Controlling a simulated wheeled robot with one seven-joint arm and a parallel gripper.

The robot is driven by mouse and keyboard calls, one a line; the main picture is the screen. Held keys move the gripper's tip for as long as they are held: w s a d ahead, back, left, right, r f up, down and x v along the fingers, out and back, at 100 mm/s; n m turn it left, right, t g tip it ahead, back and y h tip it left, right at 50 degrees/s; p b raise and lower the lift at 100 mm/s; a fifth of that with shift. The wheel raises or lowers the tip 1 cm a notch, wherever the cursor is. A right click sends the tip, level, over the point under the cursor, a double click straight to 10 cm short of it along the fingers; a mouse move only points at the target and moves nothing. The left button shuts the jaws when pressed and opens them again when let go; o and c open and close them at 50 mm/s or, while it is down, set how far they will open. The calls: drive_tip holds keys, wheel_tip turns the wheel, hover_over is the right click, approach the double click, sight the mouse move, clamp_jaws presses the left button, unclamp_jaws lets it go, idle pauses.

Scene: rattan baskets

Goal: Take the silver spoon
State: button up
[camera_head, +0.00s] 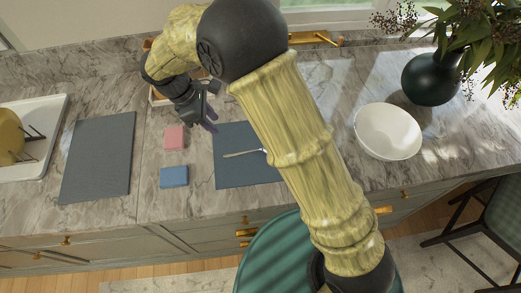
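The silver spoon (240,154) lies on a dark blue-grey mat (232,178) on the marble counter. Its right end is hidden behind my arm. My gripper (210,118) is above the counter, up and to the left of the spoon, near the mat's upper left corner. It is apart from the spoon. The fingers are small and dark here, and I cannot tell how far apart they are.
A pink block (174,138) and a blue block (173,177) lie left of the mat. A grey board (97,158) and a white tray (48,128) are farther left. A white bowl (388,132) and a dark vase (430,80) stand at right.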

drive_tip(key=p, duration=0.4)
approach(243, 153)
drive_tip(key=shift+x, duration=1.05)
drive_tip(key=shift+s+d, duration=0.1)
drive_tip(key=shift+d, duration=0.05)
drive_tip(key=shift+a+p+x, duration=0.2)
drive_tip(key=shift+p+x, duration=1.2)
drive_tip(key=shift+x, duration=1.2)
drive_tip(key=shift+f, duration=0.1)
clamp_jaws()
